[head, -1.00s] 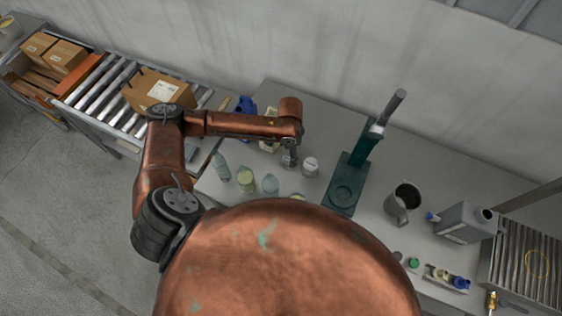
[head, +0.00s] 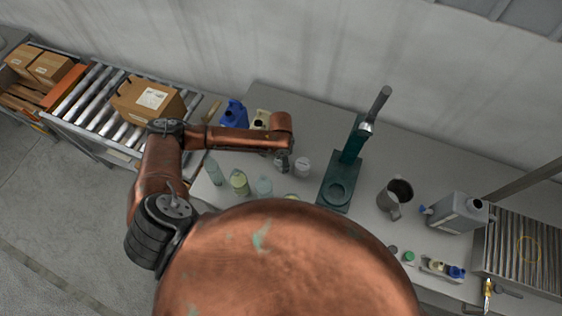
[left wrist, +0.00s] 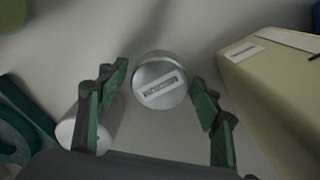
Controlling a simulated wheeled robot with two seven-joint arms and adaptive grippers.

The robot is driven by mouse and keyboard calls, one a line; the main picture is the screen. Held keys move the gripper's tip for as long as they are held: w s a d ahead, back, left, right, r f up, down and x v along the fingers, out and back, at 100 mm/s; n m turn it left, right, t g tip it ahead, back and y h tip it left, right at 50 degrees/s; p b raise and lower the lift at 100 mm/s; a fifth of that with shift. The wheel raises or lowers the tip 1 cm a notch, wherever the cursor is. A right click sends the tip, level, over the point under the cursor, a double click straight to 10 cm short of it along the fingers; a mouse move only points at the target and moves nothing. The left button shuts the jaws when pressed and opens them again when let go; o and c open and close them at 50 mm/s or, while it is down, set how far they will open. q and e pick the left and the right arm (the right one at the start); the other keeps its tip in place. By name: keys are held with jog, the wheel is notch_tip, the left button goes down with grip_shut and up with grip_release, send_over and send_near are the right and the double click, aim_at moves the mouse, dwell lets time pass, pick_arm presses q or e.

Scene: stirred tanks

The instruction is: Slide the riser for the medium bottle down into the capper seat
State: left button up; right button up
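My left gripper (head: 283,160) hangs over the table, left of the capper. In the left wrist view its two green fingers (left wrist: 158,112) are apart, with nothing pinched between them. A grey-white cylinder with a label on its top (left wrist: 160,80) shows between and beyond the fingertips; it looks like a riser, but I cannot read which size. A second pale cylinder (left wrist: 72,130) stands by the left finger; the head view shows a white cylinder (head: 302,168) right of the gripper. The dark green capper (head: 353,146) has a round, seemingly empty seat (head: 338,191). My right gripper is out of view.
Several pale bottles (head: 239,182) stand left of the capper. A blue jug (head: 234,115) and a cream jug (left wrist: 272,85) stand near the gripper. A grey pitcher (head: 392,200) and a grey canister (head: 458,213) are to the right. The table behind the capper is clear.

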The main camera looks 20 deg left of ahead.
pick_arm(q)
jog(key=c, duration=1.1)
jog(key=shift+r, duration=0.15)
